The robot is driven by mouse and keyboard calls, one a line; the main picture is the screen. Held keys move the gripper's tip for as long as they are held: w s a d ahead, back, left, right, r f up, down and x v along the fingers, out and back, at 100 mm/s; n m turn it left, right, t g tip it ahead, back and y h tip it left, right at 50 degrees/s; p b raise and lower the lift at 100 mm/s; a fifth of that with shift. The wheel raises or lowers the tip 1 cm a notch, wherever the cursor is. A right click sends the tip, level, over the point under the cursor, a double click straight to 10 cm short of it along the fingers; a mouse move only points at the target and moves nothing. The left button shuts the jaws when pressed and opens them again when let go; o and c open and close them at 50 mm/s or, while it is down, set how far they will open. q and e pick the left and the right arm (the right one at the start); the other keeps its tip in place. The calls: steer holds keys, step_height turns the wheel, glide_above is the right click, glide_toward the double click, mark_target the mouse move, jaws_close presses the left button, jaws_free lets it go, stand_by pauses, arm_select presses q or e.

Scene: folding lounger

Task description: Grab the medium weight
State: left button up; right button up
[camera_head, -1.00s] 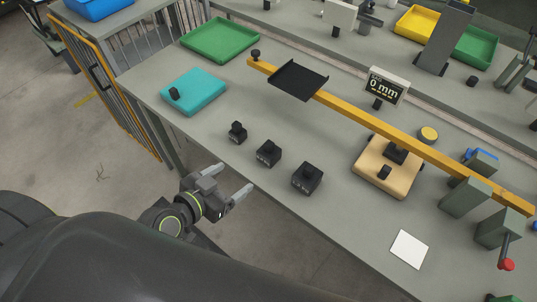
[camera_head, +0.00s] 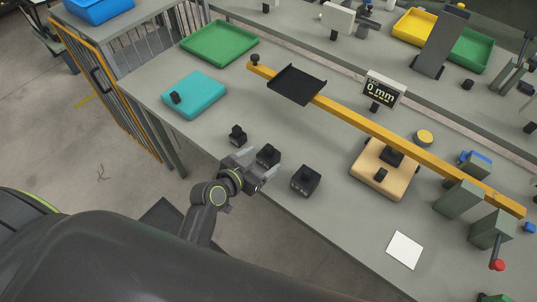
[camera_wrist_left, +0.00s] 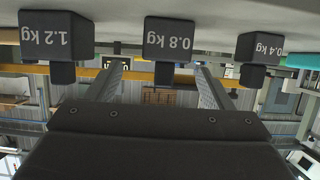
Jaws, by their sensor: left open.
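The medium weight (camera_head: 268,154) is a black block with a small top knob, standing on the grey table between two other black weights. In the left wrist view, which shows the scene upside down, the medium weight (camera_wrist_left: 169,38) reads 0.8 kg. My left gripper (camera_head: 258,163) is open at the near side of this weight. In the wrist view its two fingers (camera_wrist_left: 158,72) point toward the weight, with the knob showing between them. I cannot tell whether a finger touches it. My right gripper is not in view.
The smaller 0.4 kg weight (camera_head: 238,135) and larger 1.2 kg weight (camera_head: 306,180) stand close on either side. A yellow beam (camera_head: 400,142) with a black tray (camera_head: 297,85) crosses behind. A teal block (camera_head: 194,94) and green tray (camera_head: 218,43) lie further left.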

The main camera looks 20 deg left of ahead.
mark_target(266, 154)
arm_select(q)
steer(key=x, duration=0.2)
steer(key=p+x, duration=0.1)
steer(key=shift+w+a, duration=0.2)
steer(key=shift+w, duration=0.2)
steer(key=shift+w+d+f, duration=0.25)
steer(key=shift+w+f, duration=0.15)
steer(key=shift+w, duration=0.2)
steer(key=c, duration=1.6)
steer(key=shift+w+r, duration=0.1)
jaws_close()
